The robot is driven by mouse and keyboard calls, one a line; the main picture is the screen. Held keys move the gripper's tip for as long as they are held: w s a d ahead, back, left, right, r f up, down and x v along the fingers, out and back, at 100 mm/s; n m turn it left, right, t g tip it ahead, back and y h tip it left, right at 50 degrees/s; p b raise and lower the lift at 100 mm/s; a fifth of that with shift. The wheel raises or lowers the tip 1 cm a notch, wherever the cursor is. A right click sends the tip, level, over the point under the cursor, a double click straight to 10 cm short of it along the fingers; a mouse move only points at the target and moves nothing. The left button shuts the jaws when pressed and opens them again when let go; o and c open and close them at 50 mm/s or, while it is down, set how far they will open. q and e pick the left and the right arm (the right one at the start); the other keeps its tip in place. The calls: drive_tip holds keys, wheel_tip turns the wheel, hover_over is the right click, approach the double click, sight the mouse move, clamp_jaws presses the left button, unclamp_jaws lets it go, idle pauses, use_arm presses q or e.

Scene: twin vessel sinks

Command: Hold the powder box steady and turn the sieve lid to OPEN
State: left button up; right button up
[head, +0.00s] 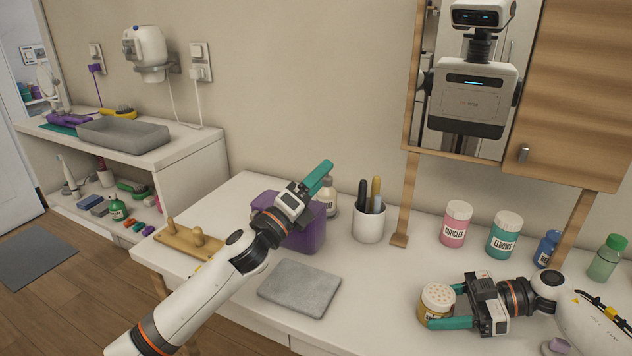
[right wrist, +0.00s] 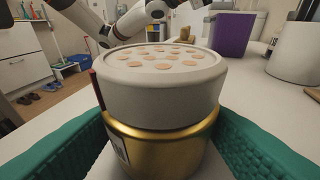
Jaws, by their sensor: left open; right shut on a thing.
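The powder box (head: 433,313) is a gold pot on the right part of the white counter. Its white sieve lid (head: 438,293) has several pinkish-orange round spots on top, clearer in the right wrist view (right wrist: 160,60). A dark red upright strip (right wrist: 97,90) shows at the box's left side, beside the lid. No OPEN mark is readable. My right gripper (head: 441,307) is shut on the gold body, its teal fingers on either side, below the lid. My left gripper (head: 316,180) is open and empty, raised in front of the purple bin, well left of the box.
A purple bin (head: 305,238), a white cup of brushes (head: 368,224) and a pump bottle stand at the back. Pink (head: 456,224) and teal (head: 504,236) jars stand behind my right gripper. A grey mat (head: 300,288) lies at front; counter between mat and box is clear.

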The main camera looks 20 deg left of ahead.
drive_tip(key=o, duration=0.8)
drive_tip(key=shift+o, duration=0.2)
